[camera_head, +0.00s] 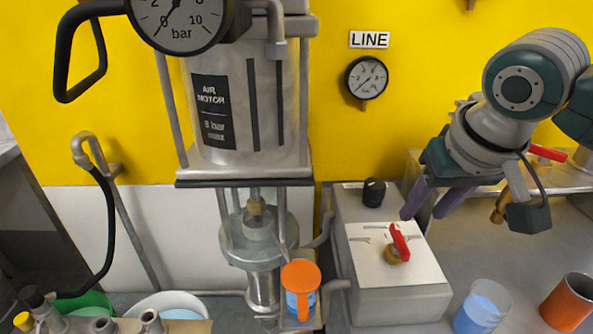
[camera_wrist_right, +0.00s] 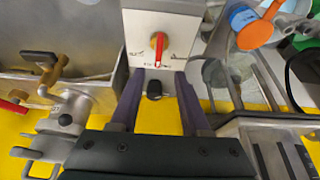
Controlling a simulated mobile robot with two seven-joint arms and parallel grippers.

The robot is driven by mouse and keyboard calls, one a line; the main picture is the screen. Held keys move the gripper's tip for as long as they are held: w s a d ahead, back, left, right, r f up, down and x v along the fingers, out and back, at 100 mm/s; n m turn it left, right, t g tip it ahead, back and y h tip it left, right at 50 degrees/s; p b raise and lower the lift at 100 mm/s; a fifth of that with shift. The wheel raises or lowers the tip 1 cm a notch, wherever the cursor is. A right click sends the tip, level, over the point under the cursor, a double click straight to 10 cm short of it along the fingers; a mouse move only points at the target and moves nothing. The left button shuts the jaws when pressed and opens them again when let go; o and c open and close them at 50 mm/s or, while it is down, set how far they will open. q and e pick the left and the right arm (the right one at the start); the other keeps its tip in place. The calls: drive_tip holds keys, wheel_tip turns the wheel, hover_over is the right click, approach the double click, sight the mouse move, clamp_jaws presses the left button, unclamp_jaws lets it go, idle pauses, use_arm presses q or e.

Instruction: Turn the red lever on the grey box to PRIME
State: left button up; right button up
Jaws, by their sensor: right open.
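The grey box (camera_head: 388,303) stands on the bench right of the steel pump, with a pale plate on its sloped top. In the right wrist view the lever (camera_wrist_right: 159,48) is on the white plate, ahead of the fingertips. My right gripper (camera_head: 424,212) has purple fingers, open and empty, above and just behind-right of the lever, apart from it. My left gripper is not in view.
A black knob (camera_head: 373,192) is on the box's back part; it shows between my fingers in the wrist view (camera_wrist_right: 154,90). An orange-topped cup (camera_head: 301,278) is left of the box. A blue-filled beaker (camera_head: 482,307) and orange cup (camera_head: 567,302) stand right. Another red-handled valve (camera_head: 546,153) is behind.

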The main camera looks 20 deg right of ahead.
sight(401, 237)
drive_tip(key=shift+w+d+f, duration=0.15)
drive_tip(key=shift+w+f, duration=0.35)
drive_tip(key=shift+w, duration=0.15)
drive_tip(key=b+x, duration=0.1)
drive_tip(key=x, duration=0.1)
drive_tip(key=b+x, duration=0.1)
drive_tip(key=x, duration=0.2)
drive_tip(key=b+x, duration=0.1)
drive_tip(key=x, duration=0.1)
drive_tip(key=shift+s+f, duration=0.15)
drive_tip(key=shift+f, duration=0.3)
drive_tip(key=shift+w+d+f, duration=0.1)
drive_tip(key=shift+w+f, duration=0.15)
drive_tip(key=shift+f, duration=0.25)
drive_tip(key=shift+c, duration=0.3)
clamp_jaws()
